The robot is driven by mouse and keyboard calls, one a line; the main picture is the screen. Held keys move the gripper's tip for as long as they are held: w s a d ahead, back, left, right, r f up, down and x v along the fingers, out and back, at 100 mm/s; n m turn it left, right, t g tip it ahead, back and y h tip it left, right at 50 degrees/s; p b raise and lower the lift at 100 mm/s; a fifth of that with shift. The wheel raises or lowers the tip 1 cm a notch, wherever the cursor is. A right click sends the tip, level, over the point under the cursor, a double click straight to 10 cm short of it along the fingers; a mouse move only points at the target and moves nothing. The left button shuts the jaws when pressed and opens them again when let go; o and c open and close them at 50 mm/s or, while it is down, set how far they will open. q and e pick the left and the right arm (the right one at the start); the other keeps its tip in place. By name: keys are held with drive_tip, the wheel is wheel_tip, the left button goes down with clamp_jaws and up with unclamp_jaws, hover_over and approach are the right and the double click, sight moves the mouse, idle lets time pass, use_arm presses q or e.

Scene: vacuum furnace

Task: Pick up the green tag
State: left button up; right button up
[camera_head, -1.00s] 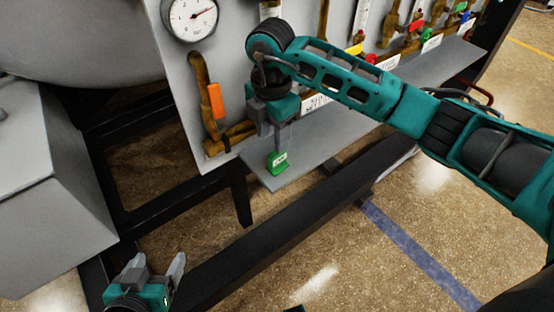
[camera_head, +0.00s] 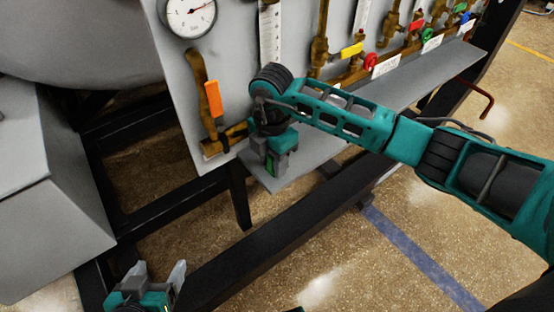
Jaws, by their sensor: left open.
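The green tag (camera_head: 270,169) is on the grey shelf (camera_head: 320,145) near its left end. Only a narrow green strip of it shows, as my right gripper covers most of it. My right gripper (camera_head: 275,168) points down over the tag, with its fingers low at the shelf; whether they are closed on it is hidden. My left gripper (camera_head: 155,272) is at the bottom left, its fingers apart and empty, well away from the tag.
A grey panel with a gauge (camera_head: 190,15), an orange-handled valve (camera_head: 214,98) and brass pipework stands behind the shelf. Yellow and red valve handles are farther right. A black frame beam (camera_head: 290,215) runs below; the floor at lower right is open.

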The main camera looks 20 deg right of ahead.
clamp_jaws()
drive_tip(key=shift+r, duration=0.1)
